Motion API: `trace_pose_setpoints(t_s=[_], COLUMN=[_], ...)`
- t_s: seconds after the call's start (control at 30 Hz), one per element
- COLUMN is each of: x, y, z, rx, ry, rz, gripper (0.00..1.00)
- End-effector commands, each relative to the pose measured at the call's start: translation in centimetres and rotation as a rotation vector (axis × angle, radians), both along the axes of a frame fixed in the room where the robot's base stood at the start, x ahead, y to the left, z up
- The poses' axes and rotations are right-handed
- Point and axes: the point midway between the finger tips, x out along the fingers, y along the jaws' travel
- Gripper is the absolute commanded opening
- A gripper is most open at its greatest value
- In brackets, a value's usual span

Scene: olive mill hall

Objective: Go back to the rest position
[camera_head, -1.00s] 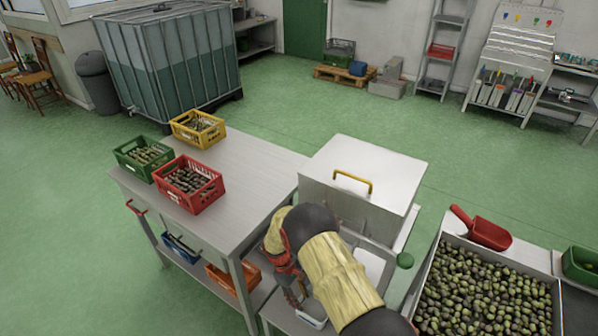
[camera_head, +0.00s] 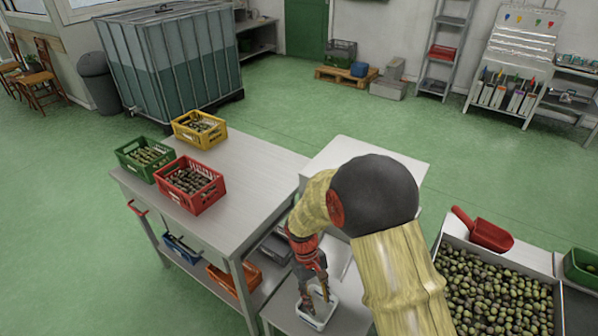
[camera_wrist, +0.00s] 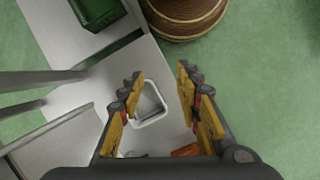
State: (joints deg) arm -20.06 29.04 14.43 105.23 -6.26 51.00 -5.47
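My gripper (camera_head: 318,292) points down over a small white tray (camera_head: 312,318) on the low metal bench in the head view. In the wrist view my gripper (camera_wrist: 160,78) has its two yellow-padded fingers spread wide apart with nothing held between them. The white tray (camera_wrist: 152,104) shows in the gap, below the fingertips. My arm covers part of the bench and of the white box-shaped machine (camera_head: 345,150) in the head view.
A steel table (camera_head: 255,165) left of my arm carries red (camera_head: 192,205), green (camera_head: 130,165) and yellow (camera_head: 180,130) crates of olives. A bin of olives (camera_head: 555,290) with a red scoop (camera_head: 488,235) stands right. A brown barrel-like vessel (camera_wrist: 185,34) shows in the wrist view.

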Motion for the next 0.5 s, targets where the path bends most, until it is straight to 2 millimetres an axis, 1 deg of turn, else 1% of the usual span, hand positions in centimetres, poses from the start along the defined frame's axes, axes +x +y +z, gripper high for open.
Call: trace_pose_setpoints(t_s=[0.03,0.1,0.3,0.5], x=[-0.3,-0.8,-2.6,-4.7], y=[-0.5,-1.0,-2.7,-4.5], z=[1.8,3.9,9.4,14.3], rx=[0.007,0.016,0.046,0.076], ry=[-0.021,-0.044,-0.115,-0.190], rz=[-0.022,-0.050,-0.130,-0.202], gripper=[0.34,0.34,0.34,0.34])
